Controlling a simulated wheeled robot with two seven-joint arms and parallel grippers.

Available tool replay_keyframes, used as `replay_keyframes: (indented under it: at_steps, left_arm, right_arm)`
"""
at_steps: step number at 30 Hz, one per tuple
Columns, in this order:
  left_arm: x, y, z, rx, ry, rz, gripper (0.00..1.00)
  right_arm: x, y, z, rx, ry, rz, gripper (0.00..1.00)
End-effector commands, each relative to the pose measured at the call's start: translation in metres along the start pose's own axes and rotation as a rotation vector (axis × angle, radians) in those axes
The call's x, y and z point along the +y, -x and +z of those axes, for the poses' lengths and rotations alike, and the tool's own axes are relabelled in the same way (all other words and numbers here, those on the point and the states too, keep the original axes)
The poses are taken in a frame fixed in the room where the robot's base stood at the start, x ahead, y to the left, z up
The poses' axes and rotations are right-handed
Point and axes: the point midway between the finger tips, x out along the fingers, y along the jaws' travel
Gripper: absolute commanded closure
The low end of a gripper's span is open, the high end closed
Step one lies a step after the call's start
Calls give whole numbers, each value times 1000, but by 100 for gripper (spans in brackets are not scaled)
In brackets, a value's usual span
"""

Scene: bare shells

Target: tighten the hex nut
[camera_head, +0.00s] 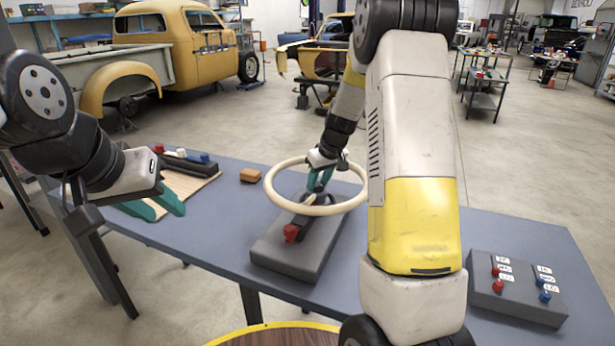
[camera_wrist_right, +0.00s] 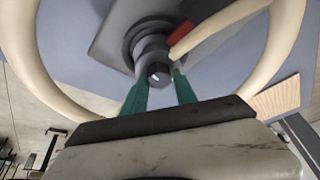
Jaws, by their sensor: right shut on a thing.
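A grey block (camera_head: 285,252) stands on the blue table. On it is a dark upright hub, and a large cream ring (camera_head: 275,203) surrounds the hub; the ring also shows in the right wrist view (camera_wrist_right: 262,65). A dark lever with a red knob (camera_head: 290,232) reaches from the hub. My right gripper (camera_head: 320,186) points down inside the ring, its teal fingers shut on the dark hub piece (camera_wrist_right: 158,72). My left gripper (camera_head: 167,213) is open and empty above the table's left part.
A wooden board (camera_head: 188,184) with a dark block and coloured knobs lies at the table's left. A small orange-brown block (camera_head: 250,175) lies nearby. A grey switch box (camera_head: 518,297) with red and blue knobs stands at right.

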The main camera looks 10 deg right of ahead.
Motion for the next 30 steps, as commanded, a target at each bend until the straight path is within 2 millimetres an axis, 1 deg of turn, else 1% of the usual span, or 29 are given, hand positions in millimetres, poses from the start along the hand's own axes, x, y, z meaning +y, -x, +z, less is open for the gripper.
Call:
replay_keyframes:
  at_steps: [6,30]
  left_arm:
    - [0,0,0,0,0,0,64]
    - [0,0,0,0,0,0,64]
  right_arm:
    - [-3,0,0,2,-169,72,100]
    - [-4,-1,-2,17,-873,366,100]
